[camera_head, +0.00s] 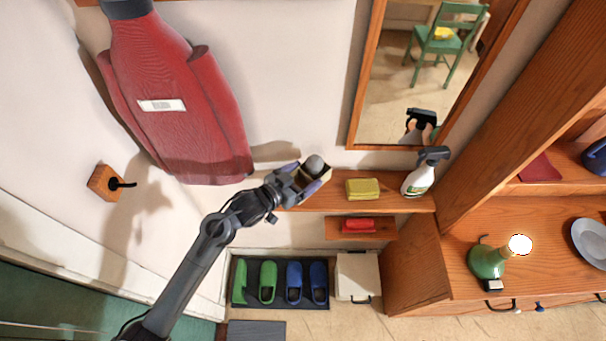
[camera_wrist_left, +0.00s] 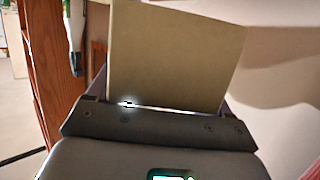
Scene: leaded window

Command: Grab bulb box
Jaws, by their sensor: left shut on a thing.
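The bulb box (camera_head: 324,172) is a small tan box with a grey rounded bulb (camera_head: 314,163) showing at its top. My left gripper (camera_head: 305,181) is shut on the box, at the left end of the wooden wall shelf. In the left wrist view the box (camera_wrist_left: 175,55) fills the middle as a plain tan face between the fingers. In the head view I cannot tell whether the box touches the shelf. My right gripper is not in view.
On the wooden shelf (camera_head: 300,204) stand a yellow cloth stack (camera_head: 362,188) and a spray bottle (camera_head: 419,178). A mirror (camera_head: 410,75) hangs above. A red item (camera_head: 358,225) lies on a lower shelf. A red coat (camera_head: 180,100) hangs at left.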

